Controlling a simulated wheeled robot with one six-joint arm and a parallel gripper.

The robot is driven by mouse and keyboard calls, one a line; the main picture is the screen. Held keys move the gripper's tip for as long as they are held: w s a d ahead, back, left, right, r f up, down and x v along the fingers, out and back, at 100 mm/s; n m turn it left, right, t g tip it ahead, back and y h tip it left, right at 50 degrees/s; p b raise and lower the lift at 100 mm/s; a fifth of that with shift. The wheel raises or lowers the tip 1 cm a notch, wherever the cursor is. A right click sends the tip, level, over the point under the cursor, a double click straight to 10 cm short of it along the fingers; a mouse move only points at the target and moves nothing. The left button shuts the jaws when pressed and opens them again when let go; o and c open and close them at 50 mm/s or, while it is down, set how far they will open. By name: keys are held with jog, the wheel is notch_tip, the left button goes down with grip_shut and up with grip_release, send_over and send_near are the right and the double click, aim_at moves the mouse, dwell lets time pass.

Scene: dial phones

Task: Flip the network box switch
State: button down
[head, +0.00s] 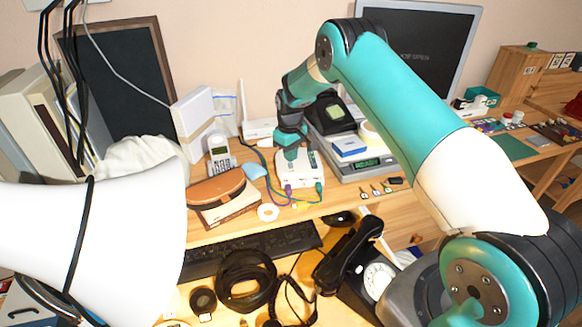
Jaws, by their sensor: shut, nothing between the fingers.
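A small white box (313,170), which looks like the network box, sits on the raised wooden shelf at mid-picture. Purple and green plugs with cables are at its front edge. My gripper (290,157) points down at the left part of this box's top. Its fingers are shut with nothing between them. The fingertips are at or just above the box; I cannot tell whether they touch it. No switch can be made out; the gripper covers part of the top.
A white router with an antenna (259,129) stands behind. A grey scale (370,163) with a blue-and-white box (349,147) is right. A cordless phone (219,154) and brown case (216,186) are left. Tape (268,212), keyboard (290,237) and black dial phone (350,250) lie in front.

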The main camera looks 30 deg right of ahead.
jog(key=shift+f+b, duration=0.5)
jog(key=shift+f, duration=0.3)
jog(key=shift+r, duration=0.1)
jog(key=shift+r+p, duration=2.05)
jog(key=shift+r, duration=1.4)
